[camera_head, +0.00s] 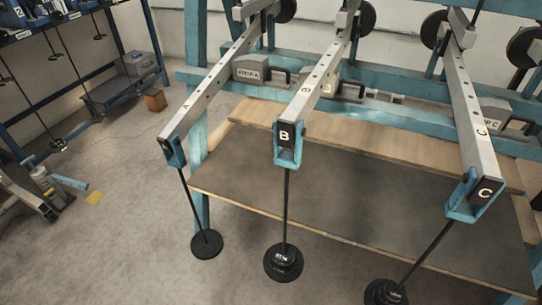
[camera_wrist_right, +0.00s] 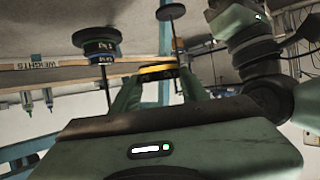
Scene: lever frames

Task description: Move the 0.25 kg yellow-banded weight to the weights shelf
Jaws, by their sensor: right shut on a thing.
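In the right wrist view, which looks upside down, my right gripper (camera_wrist_right: 158,80) is shut on the yellow-banded weight (camera_wrist_right: 158,70). Only the weight's yellow rim and dark face show between the green fingers. A shelf board with a "WEIGHTS" label (camera_wrist_right: 36,66) is at the left of that view. A blue-banded weight (camera_wrist_right: 98,46) is near the board. I cannot tell whether the held weight touches the board. Neither gripper shows in the head view, and my left gripper is in no view.
In the head view, lever arms B (camera_head: 300,105) and C (camera_head: 468,110), plus another lever (camera_head: 215,85) at left, carry hangers with dark weights. A wooden board (camera_head: 370,135) lies behind them. A blue rack (camera_head: 40,30) stands at upper left. The floor (camera_head: 125,240) at left is mostly clear.

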